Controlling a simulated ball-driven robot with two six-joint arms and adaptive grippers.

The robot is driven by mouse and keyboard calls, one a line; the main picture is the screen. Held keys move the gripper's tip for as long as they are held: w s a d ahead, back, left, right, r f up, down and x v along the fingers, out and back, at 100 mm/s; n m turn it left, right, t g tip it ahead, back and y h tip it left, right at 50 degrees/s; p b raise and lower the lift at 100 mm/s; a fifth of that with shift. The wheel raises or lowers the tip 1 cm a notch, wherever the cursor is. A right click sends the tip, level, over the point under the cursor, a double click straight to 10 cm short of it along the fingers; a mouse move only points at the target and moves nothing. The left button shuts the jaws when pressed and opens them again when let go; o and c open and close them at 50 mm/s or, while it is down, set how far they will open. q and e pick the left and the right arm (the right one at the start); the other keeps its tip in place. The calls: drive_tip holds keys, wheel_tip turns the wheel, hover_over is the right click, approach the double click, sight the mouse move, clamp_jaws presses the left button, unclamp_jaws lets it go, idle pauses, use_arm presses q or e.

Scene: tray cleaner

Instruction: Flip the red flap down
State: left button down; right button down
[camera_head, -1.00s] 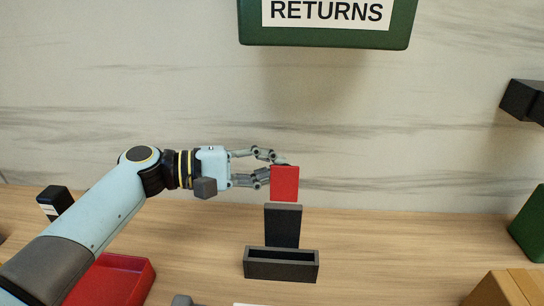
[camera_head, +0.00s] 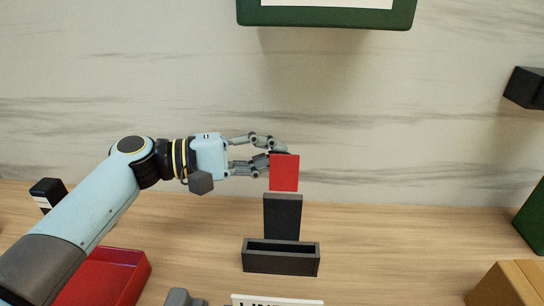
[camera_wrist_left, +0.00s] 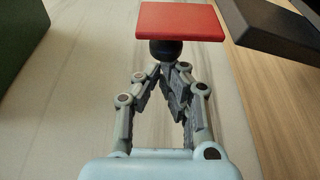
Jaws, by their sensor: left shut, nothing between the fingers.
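The red flap (camera_head: 284,173) stands upright above a dark post (camera_head: 282,217) in the head view. In the left wrist view the red flap (camera_wrist_left: 180,21) lies just beyond my fingertips, with a dark round piece below it. My left gripper (camera_head: 277,150) comes in from the left at the flap's upper left edge, partly behind it. Its fingers are shut with nothing between them, and they also show in the left wrist view (camera_wrist_left: 168,75). Whether the fingertips touch the flap is hard to tell. My right gripper is out of view.
A dark open box (camera_head: 281,257) sits at the post's foot. A red tray (camera_head: 112,281) lies at the lower left, near a black block (camera_head: 47,192). A green sign box (camera_head: 325,14) hangs above. A cardboard box (camera_head: 510,284) stands at lower right.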

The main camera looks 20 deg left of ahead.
use_arm(q)
drive_tip(key=s+r+m+b, duration=0.1)
drive_tip(key=b, duration=0.2)
drive_tip(key=s+r+m+b, duration=0.1)
drive_tip(key=s+m+b, duration=0.1)
drive_tip(key=b, duration=0.2)
drive_tip(key=s+d+r+m+h+b, duration=0.1)
drive_tip(key=s+b, duration=0.1)
drive_tip(key=b, duration=0.1)
drive_tip(key=shift+s+r+m+t+b, duration=0.2)
drive_tip(key=shift+m+t+b, duration=0.1)
drive_tip(key=shift+m+t, duration=0.1)
drive_tip(key=shift+s+d+m+h+b, duration=0.1)
drive_tip(key=shift+s+m+h+b, duration=0.15)
drive_tip(key=shift+m+h+b, duration=0.3)
drive_tip(key=shift+s+d+b, duration=0.1)
drive_tip(key=shift+s+b, duration=0.4)
drive_tip(key=shift+s+r, duration=0.1)
drive_tip(key=shift+r, duration=0.15)
wheel_tip(320, 180, up, 4)
drive_tip(key=w+p, duration=0.1)
drive_tip(key=p, duration=0.2)
drive_tip(key=s+a+f+b, duration=0.2)
drive_tip(key=a+f+b, duration=0.1)
drive_tip(key=a, duration=0.6)
drive_tip(key=shift+s+a+b, duration=0.15)
drive_tip(key=shift+s+b, duration=0.15)
drive_tip(key=shift+b, duration=0.1)
